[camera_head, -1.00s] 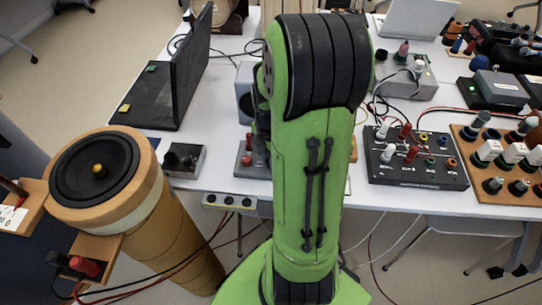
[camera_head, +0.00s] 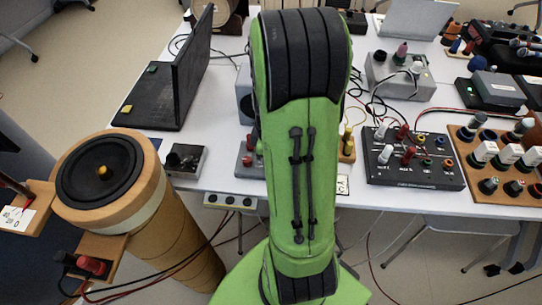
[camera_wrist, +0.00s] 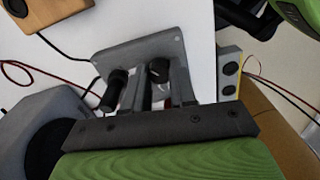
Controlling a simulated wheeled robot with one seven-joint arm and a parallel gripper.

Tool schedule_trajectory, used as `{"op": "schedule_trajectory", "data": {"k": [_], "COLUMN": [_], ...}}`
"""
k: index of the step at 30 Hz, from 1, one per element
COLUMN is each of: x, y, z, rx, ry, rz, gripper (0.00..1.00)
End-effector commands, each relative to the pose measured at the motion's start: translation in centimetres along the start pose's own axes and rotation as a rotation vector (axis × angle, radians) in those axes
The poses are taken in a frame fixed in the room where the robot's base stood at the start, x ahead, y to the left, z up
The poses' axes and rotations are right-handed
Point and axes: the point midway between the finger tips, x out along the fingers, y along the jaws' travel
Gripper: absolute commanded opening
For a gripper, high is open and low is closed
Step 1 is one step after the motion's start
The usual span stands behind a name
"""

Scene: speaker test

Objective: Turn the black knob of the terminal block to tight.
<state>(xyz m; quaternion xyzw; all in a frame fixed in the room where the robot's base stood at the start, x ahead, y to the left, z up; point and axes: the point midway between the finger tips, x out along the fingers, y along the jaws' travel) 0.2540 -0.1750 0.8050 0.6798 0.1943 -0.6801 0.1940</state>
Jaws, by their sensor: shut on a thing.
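The terminal block is a grey base (camera_wrist: 145,50) on the white table in the wrist view. In the head view its left part (camera_head: 246,170) shows beside my arm, with red parts on it. My gripper (camera_wrist: 158,82) reaches over the base with one finger on each side of a dark-topped black knob (camera_wrist: 158,70), and is shut on it. A bit of red shows lower between the fingers. Another black post (camera_wrist: 116,86) stands just left of the left finger. My arm hides the gripper in the head view. The knob's tightness cannot be told.
A grey speaker box (camera_wrist: 52,122) sits close at lower left in the wrist view, and a yellow-edged strip (camera_wrist: 229,72) is at right. A large round speaker (camera_head: 110,175) and a small grey box (camera_head: 184,160) stand left of my arm. A black panel (camera_head: 415,160) is at right.

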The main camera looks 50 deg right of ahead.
Motion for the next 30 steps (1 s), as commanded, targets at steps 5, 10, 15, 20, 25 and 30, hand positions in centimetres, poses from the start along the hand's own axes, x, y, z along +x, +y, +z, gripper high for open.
{"op": "schedule_trajectory", "data": {"k": [5, 10, 15, 20, 25, 30], "x": [-0.12, -0.11, -0.1, -0.1, -0.11, -0.11], "y": [0.07, 0.06, 0.06, 0.08, 0.1, 0.09], "z": [-0.02, -0.02, -0.03, -0.02, -0.02, -0.06], "rx": [0.164, 0.326, 0.487, 0.639, 0.801, 0.962], "ry": [0.001, 0.001, 0.001, 0.001, 0.002, 0.003], "rz": [0.002, 0.002, 0.002, 0.003, 0.003, 0.002], "gripper": [0.0, 0.0, 0.0, 0.0, 0.0, 0.0]}}
